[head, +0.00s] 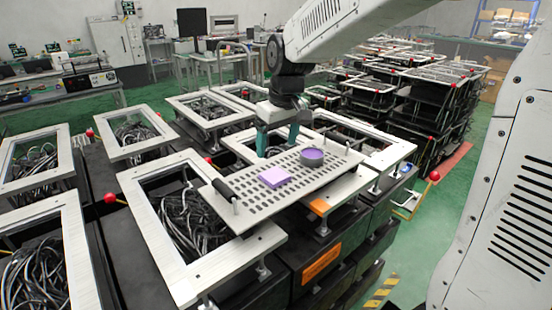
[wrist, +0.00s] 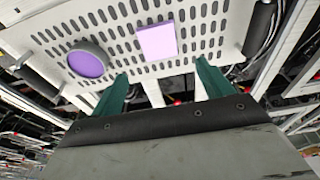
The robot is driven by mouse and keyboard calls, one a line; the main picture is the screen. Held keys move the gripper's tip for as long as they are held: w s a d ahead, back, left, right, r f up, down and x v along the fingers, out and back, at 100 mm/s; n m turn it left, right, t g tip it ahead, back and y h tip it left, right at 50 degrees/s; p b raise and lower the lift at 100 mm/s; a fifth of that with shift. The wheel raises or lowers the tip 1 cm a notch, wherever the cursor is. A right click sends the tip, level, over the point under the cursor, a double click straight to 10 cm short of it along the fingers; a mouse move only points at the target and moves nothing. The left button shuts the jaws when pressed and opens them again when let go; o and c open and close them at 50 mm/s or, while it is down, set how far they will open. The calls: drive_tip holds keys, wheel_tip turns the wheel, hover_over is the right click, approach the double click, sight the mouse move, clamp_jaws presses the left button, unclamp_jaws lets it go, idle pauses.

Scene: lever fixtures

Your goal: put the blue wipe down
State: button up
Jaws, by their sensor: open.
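My gripper (head: 278,146) is open, its two teal fingers pointing down near the far edge of a perforated light-grey tray (head: 236,212). I see nothing held between the fingers. A flat lilac square (head: 274,177) lies on the tray, nearer the head camera than the fingers; it may be the wipe, though it looks lilac rather than blue. In the wrist view the lilac square (wrist: 157,41) lies beyond the gap between the fingertips (wrist: 160,70), apart from them.
A round purple dish (head: 312,157) sits on the tray, right of the square. Metal frames (head: 134,133) over black boxes full of cables surround the tray. Red knobs (head: 110,198) stick out beside them.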

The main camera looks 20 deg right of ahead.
drive_tip(key=s+d+r+m, duration=0.1)
drive_tip(key=s+r, duration=0.1)
drive_tip(key=s, duration=0.6)
drive_tip(key=s+d+r+m, duration=0.1)
drive_tip(key=s+r, duration=0.2)
drive_tip(key=s, duration=0.5)
drive_tip(key=s+d+f+m, duration=0.1)
drive_tip(key=s+f, duration=0.3)
drive_tip(key=s, duration=0.9)
drive_tip(key=shift+f+m+g+h, duration=0.2)
drive_tip(key=shift+m+g+h, duration=0.1)
drive_tip(key=shift+g+h, duration=0.1)
drive_tip(key=shift+s, duration=0.1)
